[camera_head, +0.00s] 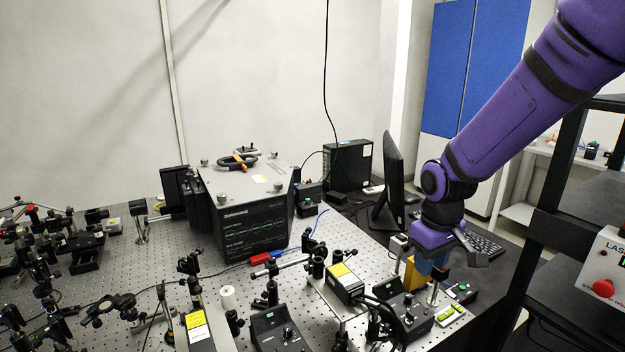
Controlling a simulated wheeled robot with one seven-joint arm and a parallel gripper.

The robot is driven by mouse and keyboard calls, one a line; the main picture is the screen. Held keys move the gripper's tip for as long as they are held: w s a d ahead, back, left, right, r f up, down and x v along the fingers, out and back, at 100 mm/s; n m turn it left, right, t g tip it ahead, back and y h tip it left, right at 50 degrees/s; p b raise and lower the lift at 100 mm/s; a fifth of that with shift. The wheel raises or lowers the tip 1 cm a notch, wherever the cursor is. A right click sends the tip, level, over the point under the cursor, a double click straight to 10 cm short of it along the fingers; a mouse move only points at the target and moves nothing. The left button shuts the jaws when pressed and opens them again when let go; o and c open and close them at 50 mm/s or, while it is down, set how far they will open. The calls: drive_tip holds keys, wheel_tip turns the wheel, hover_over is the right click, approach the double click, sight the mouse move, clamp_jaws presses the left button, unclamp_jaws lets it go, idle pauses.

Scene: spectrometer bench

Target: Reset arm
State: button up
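My purple arm (515,115) reaches in from the upper right and bends down at its wrist. My gripper (440,270) points down over the right side of the optical bench, beside the keyboard. Its fingers are small and partly hidden against the things behind and below it. A yellow-orange block (413,273) shows just left of the fingers. I cannot tell whether the gripper touches it or whether the fingers are open or shut.
A perforated bench (140,290) carries optical mounts, a large black instrument box (250,220) and control boxes (405,315). A monitor (391,180) and keyboard (482,243) stand behind my gripper. A black rack (565,220) with a laser controller (606,265) stands at the right.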

drive_tip(key=s+d+r+m+t, duration=0.2)
drive_tip(key=s+r, duration=0.7)
drive_tip(key=s, duration=0.1)
drive_tip(key=s+d+r+m+t, duration=0.2)
drive_tip(key=s+d+r, duration=0.1)
drive_tip(key=s+r, duration=0.6)
drive_tip(key=shift+s+r+m, duration=0.15)
drive_tip(key=shift+s+m, duration=0.25)
drive_tip(key=shift+s, duration=0.4)
